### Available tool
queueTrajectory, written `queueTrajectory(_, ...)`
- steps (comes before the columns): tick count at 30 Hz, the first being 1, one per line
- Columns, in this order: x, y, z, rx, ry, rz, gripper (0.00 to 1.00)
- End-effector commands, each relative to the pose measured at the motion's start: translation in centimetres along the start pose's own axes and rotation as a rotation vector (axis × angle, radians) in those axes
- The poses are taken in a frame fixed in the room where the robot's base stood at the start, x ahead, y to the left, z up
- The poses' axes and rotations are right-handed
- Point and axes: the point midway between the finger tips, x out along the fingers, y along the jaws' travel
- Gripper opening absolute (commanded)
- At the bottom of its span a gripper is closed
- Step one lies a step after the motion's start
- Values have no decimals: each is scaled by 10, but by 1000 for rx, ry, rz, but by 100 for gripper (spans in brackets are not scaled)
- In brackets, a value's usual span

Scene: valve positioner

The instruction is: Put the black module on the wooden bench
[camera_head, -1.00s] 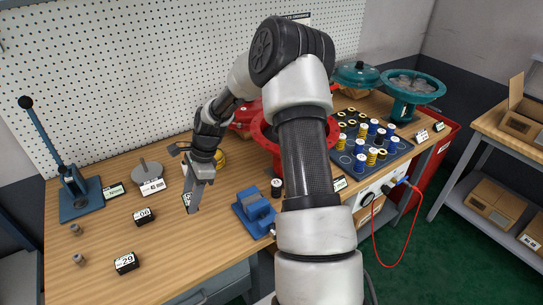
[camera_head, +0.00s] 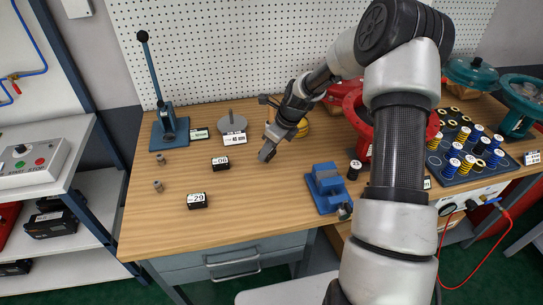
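Several black pieces are in view, and I cannot tell for sure which is the black module. A black boxy unit (camera_head: 51,222) lies on the shelf of the left rack, and another black unit (camera_head: 16,268) lies on a lower shelf. Two small black blocks with white number labels, one (camera_head: 220,163) and the other (camera_head: 197,200), sit on the wooden bench (camera_head: 255,205). My gripper (camera_head: 267,154) points down over the bench, right of the blocks and left of the blue vise. No black piece shows in it; its finger gap is unclear.
A blue lever press (camera_head: 168,126), a grey round base (camera_head: 231,122) and small grey cylinders (camera_head: 158,186) stand on the bench. A blue vise (camera_head: 327,187) and red and teal valve parts (camera_head: 470,75) are to the right. The bench's front left is clear.

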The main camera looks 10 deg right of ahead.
Motion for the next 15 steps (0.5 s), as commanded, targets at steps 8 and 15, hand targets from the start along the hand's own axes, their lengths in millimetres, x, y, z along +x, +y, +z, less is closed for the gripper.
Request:
queueTrajectory(8, 32, 0, -14, 1, 0, 1, 19)
queueTrajectory(15, 33, 0, -14, -1, -1, -1, 19)
